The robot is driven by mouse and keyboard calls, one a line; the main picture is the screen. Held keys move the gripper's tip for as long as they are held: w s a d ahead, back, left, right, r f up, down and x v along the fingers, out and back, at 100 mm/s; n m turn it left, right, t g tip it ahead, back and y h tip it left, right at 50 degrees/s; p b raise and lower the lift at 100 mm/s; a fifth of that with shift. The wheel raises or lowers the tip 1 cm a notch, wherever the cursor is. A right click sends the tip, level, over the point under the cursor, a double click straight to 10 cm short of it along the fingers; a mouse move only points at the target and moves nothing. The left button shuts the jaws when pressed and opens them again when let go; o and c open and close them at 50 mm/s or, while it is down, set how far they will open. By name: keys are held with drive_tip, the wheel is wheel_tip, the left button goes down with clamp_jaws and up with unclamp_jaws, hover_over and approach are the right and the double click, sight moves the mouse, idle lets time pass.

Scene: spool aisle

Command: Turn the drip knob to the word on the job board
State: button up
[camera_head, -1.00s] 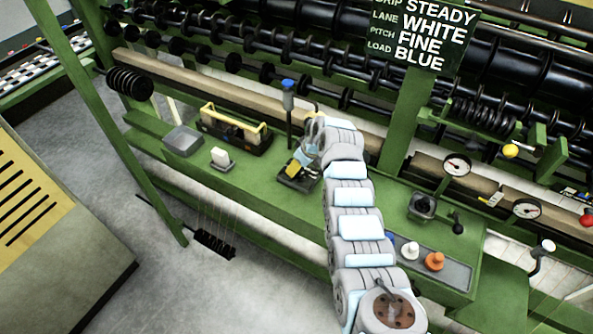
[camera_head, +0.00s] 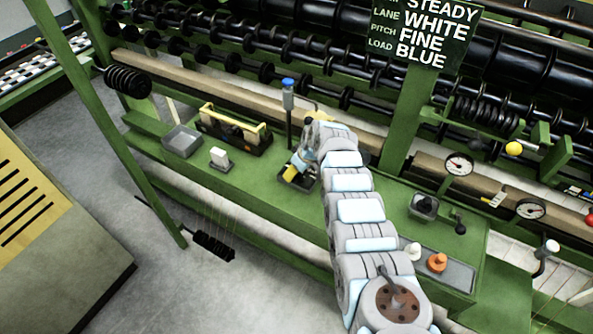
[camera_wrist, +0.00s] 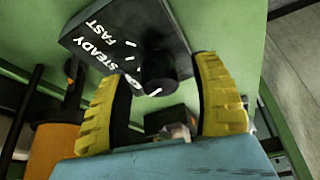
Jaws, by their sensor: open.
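The job board (camera_head: 422,36) hangs at the top right of the head view. Its first line reads STEADY, with the label cut off at the top edge, above LANE WHITE, PITCH FINE and LOAD BLUE. The drip knob (camera_wrist: 158,70) is a black round knob on a dark box (camera_wrist: 100,42) marked STEADY, FAST and a third, partly hidden word. Which word it points to is unclear. My gripper (camera_wrist: 164,67) is open, its yellow fingers on either side of the knob; contact cannot be told. In the head view my gripper (camera_head: 297,170) is over the box, hiding the knob.
A blue-topped post (camera_head: 288,95) stands just behind my gripper. To the left are a white block (camera_head: 220,158), a yellow-handled carrier (camera_head: 236,130) and a grey tray (camera_head: 182,141). A black lever box (camera_head: 424,206) and a tray with white and orange pegs (camera_head: 447,272) lie right.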

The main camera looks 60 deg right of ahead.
clamp_jaws()
drive_tip(key=shift+a+m+p, duration=0.1)
drive_tip(key=shift+m+p, duration=0.2)
drive_tip(key=shift+p, duration=0.3)
drive_tip(key=shift+a+r+m+h+p, duration=0.1)
drive_tip(key=shift+m+h+p, duration=0.2)
drive_tip(key=shift+m+p, duration=0.7)
drive_tip(key=m+p, duration=0.1)
drive_tip(key=p, duration=0.1)
drive_tip(key=shift+w+m+g+h+p, duration=0.1)
drive_tip(key=shift+m+g+h+p, duration=0.2)
drive_tip(key=shift+h+p, duration=0.1)
drive_tip(key=shift+f+m+g+h+p, duration=0.2)
drive_tip(key=shift+m+g+h+p, duration=0.2)
drive_tip(key=shift+m, duration=1.5)
